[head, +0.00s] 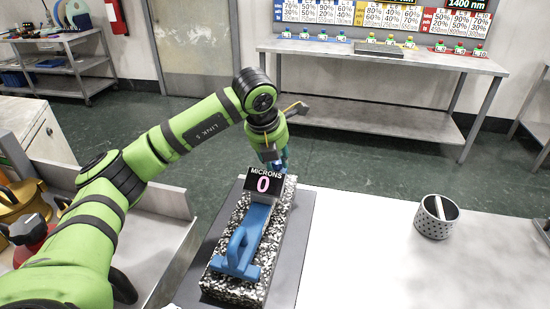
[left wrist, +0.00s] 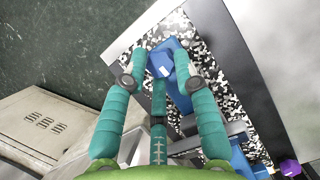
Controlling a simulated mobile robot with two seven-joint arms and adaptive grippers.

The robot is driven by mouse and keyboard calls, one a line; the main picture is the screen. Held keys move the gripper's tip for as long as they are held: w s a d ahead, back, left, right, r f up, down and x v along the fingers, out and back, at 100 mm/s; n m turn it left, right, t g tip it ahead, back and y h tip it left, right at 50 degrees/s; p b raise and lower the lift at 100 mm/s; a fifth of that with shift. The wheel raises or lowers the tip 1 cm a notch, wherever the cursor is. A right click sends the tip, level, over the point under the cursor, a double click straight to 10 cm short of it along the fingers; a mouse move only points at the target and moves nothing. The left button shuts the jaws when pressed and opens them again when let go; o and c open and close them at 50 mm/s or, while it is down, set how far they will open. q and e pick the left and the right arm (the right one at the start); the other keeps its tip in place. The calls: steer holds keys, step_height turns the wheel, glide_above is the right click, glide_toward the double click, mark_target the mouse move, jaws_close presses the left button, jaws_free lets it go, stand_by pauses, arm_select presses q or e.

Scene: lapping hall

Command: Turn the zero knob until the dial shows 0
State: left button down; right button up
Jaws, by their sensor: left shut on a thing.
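The dial (head: 263,184) is a black display headed MICRONS, and it shows a pink 0. It stands at the far end of a blue gauge (head: 254,218) on a speckled granite block (head: 270,270). My left gripper (head: 283,158) reaches down just behind the display, its teal fingers partly hidden. In the left wrist view, my left gripper (left wrist: 161,58) has its fingertips on both sides of a blue part with a small pale mark at the gauge's end. It is shut on this part, which I take as the zero knob (left wrist: 164,70). My right gripper is not in view.
The block lies on a dark grey mat (head: 297,246) on a white table. A perforated metal cup (head: 434,217) stands to the right, with clear tabletop between. A steel bench (head: 375,58) with small coloured items stands behind. My left arm spans the left side.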

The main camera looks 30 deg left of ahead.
arm_select(q)
steer(key=shift+d+f, duration=0.15)
steer(key=c, duration=1)
jaws_free()
steer(key=shift+s+r, duration=0.1)
steer(key=shift+r, duration=0.35)
steer(key=v, duration=1.1)
steer(key=shift+r, duration=0.1)
